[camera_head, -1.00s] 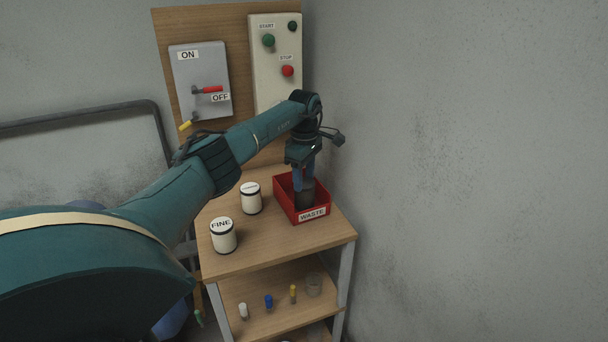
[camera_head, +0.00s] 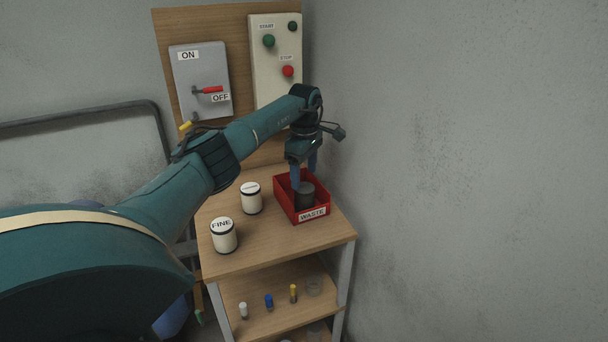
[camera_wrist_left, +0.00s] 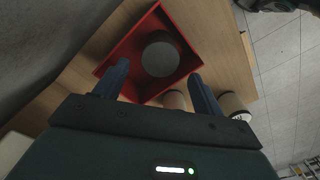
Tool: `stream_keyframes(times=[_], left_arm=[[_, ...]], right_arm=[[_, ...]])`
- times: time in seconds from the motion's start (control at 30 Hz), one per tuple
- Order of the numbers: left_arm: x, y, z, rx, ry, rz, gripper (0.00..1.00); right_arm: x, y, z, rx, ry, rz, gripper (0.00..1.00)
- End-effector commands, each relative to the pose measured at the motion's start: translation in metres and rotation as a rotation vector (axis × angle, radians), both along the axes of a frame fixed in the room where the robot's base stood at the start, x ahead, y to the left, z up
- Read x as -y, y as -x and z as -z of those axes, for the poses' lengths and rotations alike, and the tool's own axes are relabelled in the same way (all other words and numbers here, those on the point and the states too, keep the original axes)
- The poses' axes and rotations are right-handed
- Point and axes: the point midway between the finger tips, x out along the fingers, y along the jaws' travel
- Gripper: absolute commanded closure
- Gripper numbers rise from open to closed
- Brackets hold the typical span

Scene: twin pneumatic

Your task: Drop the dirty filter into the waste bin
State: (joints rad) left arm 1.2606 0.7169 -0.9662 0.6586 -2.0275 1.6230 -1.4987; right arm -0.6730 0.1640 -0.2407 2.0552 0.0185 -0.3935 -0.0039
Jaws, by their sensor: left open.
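The dirty filter is a dark grey cylinder (camera_head: 305,197) standing inside the red waste bin (camera_head: 317,214), which is labelled WASTE. The bin sits on the wooden top of the cart. In the left wrist view the filter (camera_wrist_left: 160,57) lies within the walls of the red bin (camera_wrist_left: 118,62). My left gripper (camera_head: 304,182) is over the bin, fingers pointing down. Its blue fingers (camera_wrist_left: 157,84) are spread wide, apart from the filter, with nothing between them. My right gripper is not in view.
A white filter marked FINE (camera_head: 223,237) and another white filter (camera_head: 251,199) stand left of the bin. The lower shelf holds small white, blue (camera_head: 269,301) and yellow parts and a clear jar (camera_head: 314,286). A wall stands close on the right.

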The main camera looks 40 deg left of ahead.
Motion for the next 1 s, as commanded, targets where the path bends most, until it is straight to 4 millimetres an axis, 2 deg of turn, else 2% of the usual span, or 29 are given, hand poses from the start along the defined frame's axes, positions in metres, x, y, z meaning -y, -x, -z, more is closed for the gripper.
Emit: stream_keyframes(times=[0.03,0.2,0.4,0.5,0.67,1.0], left_arm=[[-0.001,-0.001,-0.01,0.008,-0.001,-0.001,0.31],[0.0,-0.001,-0.05,0.008,-0.002,0.0,0.31],[0.0,-0.001,-0.09,0.006,0.0,0.0,0.31],[0.0,-0.001,-0.102,0.003,0.0,-0.001,0.31],[0.0,-0.001,-0.111,0.002,0.0,-0.001,0.31],[0.0,0.0,-0.112,0.001,0.0,0.0,0.31]], right_arm=[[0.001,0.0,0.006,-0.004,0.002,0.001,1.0],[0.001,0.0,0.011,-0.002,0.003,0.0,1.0],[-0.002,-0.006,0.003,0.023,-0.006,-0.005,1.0],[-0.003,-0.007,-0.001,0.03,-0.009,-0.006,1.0],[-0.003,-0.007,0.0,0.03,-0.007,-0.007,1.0],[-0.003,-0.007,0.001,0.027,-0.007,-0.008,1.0]])
